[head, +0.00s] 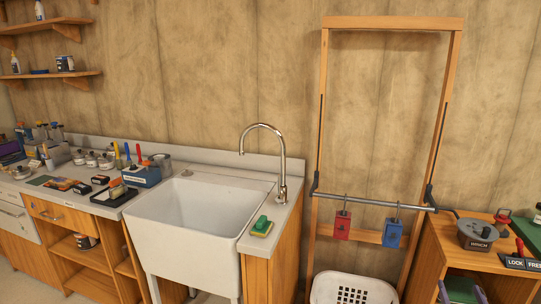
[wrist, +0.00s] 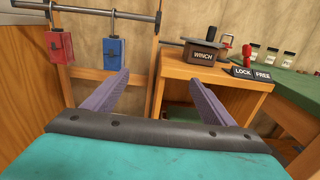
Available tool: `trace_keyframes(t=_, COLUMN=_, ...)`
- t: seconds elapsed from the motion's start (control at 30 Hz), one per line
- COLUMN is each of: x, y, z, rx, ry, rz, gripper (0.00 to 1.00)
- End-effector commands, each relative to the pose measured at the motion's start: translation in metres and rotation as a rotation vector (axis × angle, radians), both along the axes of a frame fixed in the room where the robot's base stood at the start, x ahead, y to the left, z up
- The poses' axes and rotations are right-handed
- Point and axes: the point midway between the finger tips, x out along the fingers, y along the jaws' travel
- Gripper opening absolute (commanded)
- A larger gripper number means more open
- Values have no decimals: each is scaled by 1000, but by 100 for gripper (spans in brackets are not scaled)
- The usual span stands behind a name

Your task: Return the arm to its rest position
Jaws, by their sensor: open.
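My gripper (wrist: 162,90) shows in the wrist view, with two purple fingers spread apart and nothing between them. It points toward the wooden frame and the winch cabinet, clear of both. No held object is visible.
A wooden frame (head: 321,130) holds a metal bar (head: 372,202) with a red block (head: 342,226) and a blue block (head: 392,233) hanging from it. A winch (head: 478,234) sits on a wooden cabinet at right. A white sink (head: 190,220) and a white basket (head: 352,288) stand left and below.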

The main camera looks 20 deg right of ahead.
Motion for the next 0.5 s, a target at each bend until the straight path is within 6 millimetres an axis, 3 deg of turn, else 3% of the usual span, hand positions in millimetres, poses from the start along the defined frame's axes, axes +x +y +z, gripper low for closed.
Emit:
trace_keyframes(t=0.1, x=2, y=1, z=0, rx=0, ry=0, rz=3, gripper=78)
trace_keyframes(t=0.5, x=43, y=27, z=-5, rx=6, ry=2, rz=72, gripper=78)
